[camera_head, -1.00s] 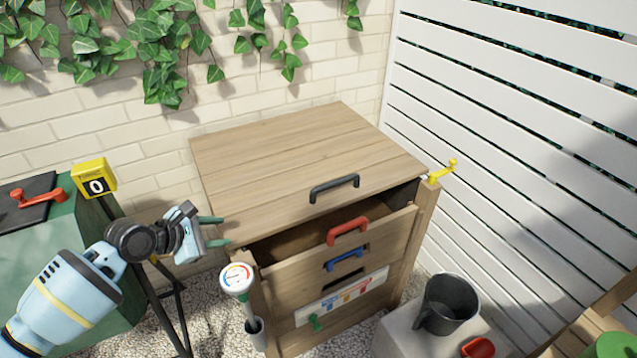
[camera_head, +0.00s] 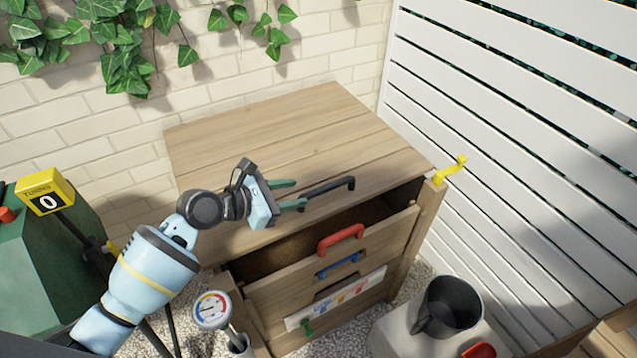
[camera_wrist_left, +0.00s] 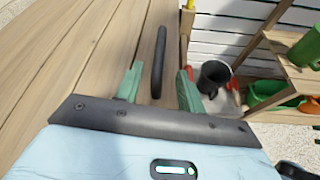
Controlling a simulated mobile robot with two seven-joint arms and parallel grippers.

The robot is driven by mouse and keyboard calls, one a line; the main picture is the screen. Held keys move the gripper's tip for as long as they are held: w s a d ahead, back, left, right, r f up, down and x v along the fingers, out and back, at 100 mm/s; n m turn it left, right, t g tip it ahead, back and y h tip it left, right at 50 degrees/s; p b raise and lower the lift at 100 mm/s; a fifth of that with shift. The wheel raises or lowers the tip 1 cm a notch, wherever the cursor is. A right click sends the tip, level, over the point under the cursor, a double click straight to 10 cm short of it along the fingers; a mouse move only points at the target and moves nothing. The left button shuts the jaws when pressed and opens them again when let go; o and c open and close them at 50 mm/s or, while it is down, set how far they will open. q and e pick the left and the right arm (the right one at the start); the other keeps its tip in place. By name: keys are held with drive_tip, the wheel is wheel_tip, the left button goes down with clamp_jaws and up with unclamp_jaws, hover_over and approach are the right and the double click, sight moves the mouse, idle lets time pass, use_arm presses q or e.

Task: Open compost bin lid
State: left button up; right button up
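The wooden compost bin (camera_head: 335,287) stands against the brick wall. Its plank lid (camera_head: 290,135) lies closed on top, with a dark bar handle (camera_head: 330,186) near the front edge. My left gripper (camera_head: 300,194) is at the left end of this handle, its green fingers apart. In the left wrist view the handle (camera_wrist_left: 159,62) runs between the two open fingertips (camera_wrist_left: 160,80); I see no grip on it. Below the lid, the front panel has a red handle (camera_head: 341,238) and a blue handle (camera_head: 338,265). My right gripper is not in view.
A yellow latch (camera_head: 452,169) stands at the lid's right corner. A dial thermometer (camera_head: 212,311) is at the bin's lower left. A dark grey mug (camera_head: 449,306) stands on a block at right. A yellow counter (camera_head: 45,192) is at left. White slats (camera_head: 520,130) close the right side.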

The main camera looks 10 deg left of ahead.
sight(320, 189)
use_arm(q)
drive_tip(key=shift+b+x, duration=0.6)
drive_tip(key=shift+x, duration=3.3)
clamp_jaws()
